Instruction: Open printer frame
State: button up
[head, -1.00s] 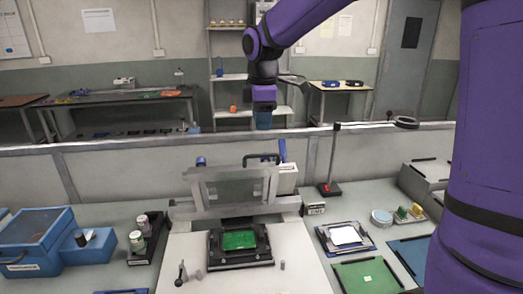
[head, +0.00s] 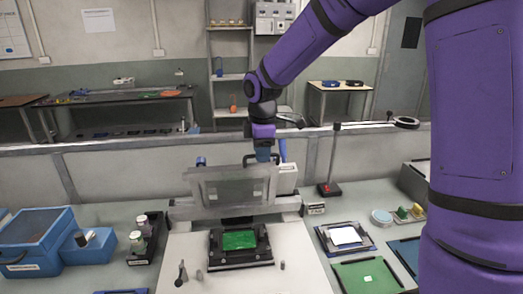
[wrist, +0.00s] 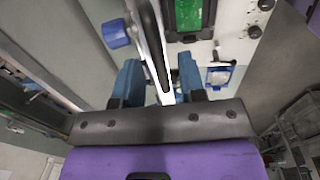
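The printer frame (head: 197,191) is a grey rectangular frame with a translucent middle, standing raised and tilted behind a green board (head: 238,240) in a black holder. A dark handle (head: 247,159) sticks up at its top right. My gripper (head: 263,158) is just above the frame's top edge, beside or over the handle. In the wrist view its blue fingers (wrist: 158,78) are apart, with a pale bar of the frame (wrist: 150,50) passing below or between them. I cannot tell whether they touch it. The green board also shows in the wrist view (wrist: 189,14).
A white box (head: 286,180) stands close to the right of my gripper. Trays (head: 346,236) and a green mat (head: 367,277) lie at right.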

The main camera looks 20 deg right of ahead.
grip_shut()
jog(key=shift+s+a+f, duration=0.15)
jog(key=shift+s+f, duration=0.1)
jog(key=shift+s, duration=0.45)
jog(key=shift+s+a+f, duration=0.1)
jog(key=shift+s+f, duration=0.2)
jog(key=shift+s, duration=0.35)
jog(key=shift+s+a+f, duration=0.15)
jog(key=shift+s+f, duration=0.1)
jog(key=shift+s, duration=0.45)
jog(key=shift+o, duration=0.5)
grip_release()
notch_tip(320, 180, up, 11)
jog(key=s, duration=0.1)
jog(key=shift+a+f, duration=0.1)
jog(key=shift+f, duration=0.05)
